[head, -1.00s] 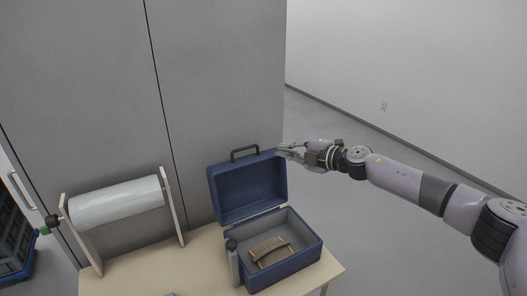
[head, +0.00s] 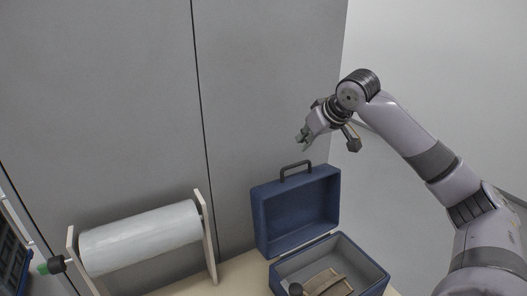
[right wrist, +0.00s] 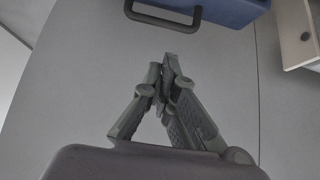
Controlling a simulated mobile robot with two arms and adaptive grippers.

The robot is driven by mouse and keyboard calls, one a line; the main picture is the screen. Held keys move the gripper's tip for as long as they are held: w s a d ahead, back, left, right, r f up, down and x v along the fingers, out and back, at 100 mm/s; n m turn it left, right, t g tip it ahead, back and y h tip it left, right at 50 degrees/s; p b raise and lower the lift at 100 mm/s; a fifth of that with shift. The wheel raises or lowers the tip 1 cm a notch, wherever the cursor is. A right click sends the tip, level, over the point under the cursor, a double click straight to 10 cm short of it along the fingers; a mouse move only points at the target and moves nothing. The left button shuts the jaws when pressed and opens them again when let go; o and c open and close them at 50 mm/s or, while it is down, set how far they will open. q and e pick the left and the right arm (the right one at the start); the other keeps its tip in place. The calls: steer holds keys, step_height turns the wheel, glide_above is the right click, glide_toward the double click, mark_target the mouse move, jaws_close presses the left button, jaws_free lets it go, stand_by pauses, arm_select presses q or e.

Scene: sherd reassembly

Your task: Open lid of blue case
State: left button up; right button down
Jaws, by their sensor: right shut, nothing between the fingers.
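The blue case stands on the table with its lid (head: 297,212) raised upright at the back and a dark handle (head: 296,170) on the lid's top edge. The grey-lined case base (head: 345,262) is open to view and holds a brown curved piece (head: 326,283). My right gripper (head: 303,143) is above and behind the lid, apart from it, shut and empty. In the right wrist view its fingers (right wrist: 168,75) meet at the tips, with the handle (right wrist: 163,17) and the blue lid (right wrist: 232,8) beyond. My left gripper is not in view.
A white roll on a wooden stand (head: 141,236) is left of the case on the pale table (head: 240,274). A dark crate (head: 12,240) is at the far left. Grey cabinet doors (head: 265,80) rise behind the table.

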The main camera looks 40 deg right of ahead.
steer(key=p, duration=0.2)
glide_above(292, 175)
steer(key=f, duration=0.6)
steer(key=shift+s+a+f, duration=0.15)
steer(key=shift+s+f, duration=0.05)
steer(key=shift+f, duration=0.1)
steer(key=shift+w+f, duration=0.25)
steer(key=shift+f, duration=0.1)
